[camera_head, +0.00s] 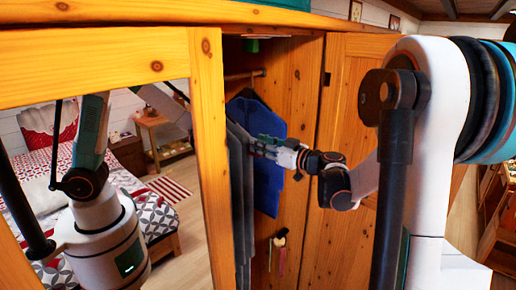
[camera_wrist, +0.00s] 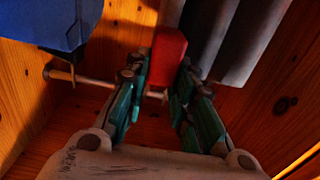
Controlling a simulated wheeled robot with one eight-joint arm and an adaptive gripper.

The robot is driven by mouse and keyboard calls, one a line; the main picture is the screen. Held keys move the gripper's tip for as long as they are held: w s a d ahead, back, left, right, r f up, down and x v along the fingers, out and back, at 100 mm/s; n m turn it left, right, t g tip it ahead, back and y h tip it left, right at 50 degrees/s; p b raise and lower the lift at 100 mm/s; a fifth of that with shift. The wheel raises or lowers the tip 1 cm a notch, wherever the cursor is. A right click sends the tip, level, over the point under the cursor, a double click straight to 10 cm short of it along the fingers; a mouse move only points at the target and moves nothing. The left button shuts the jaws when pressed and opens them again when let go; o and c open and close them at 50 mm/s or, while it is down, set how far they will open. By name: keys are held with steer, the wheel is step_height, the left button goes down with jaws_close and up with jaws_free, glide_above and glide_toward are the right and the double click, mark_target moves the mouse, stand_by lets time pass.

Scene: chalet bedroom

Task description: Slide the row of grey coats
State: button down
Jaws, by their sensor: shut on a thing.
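A row of grey coats (camera_head: 240,190) hangs in the open wardrobe, close behind the mirrored door's edge. My gripper (camera_head: 262,148) reaches in from the right at the coats' upper part, in front of a blue coat (camera_head: 270,175). In the wrist view, a red block-like thing (camera_wrist: 168,55) shows between the fingers of my gripper (camera_wrist: 155,78), which are shut on it. What it belongs to is not clear. The grey coats (camera_wrist: 225,40) hang just right of the right finger, and the blue coat (camera_wrist: 50,20) is at the upper left. My gripper hides part of the blue coat.
A mirrored wooden door (camera_head: 208,150) stands on the left, reflecting a bed and my own body. A wooden door (camera_head: 345,140) is on the right. A short rail (camera_head: 243,76) shows above the coats. Small items (camera_head: 280,250) hang low inside the wardrobe.

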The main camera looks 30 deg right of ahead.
steer(key=w+d+b, duration=0.1)
steer(key=w+d, duration=0.2)
steer(key=d, duration=0.5)
steer(key=c, duration=1.4)
jaws_free()
steer(key=shift+o, duration=0.2)
steer(key=shift+s, duration=0.15)
steer(key=v, duration=1.1)
steer(key=shift+s, duration=0.4)
steer(key=shift+d, duration=0.1)
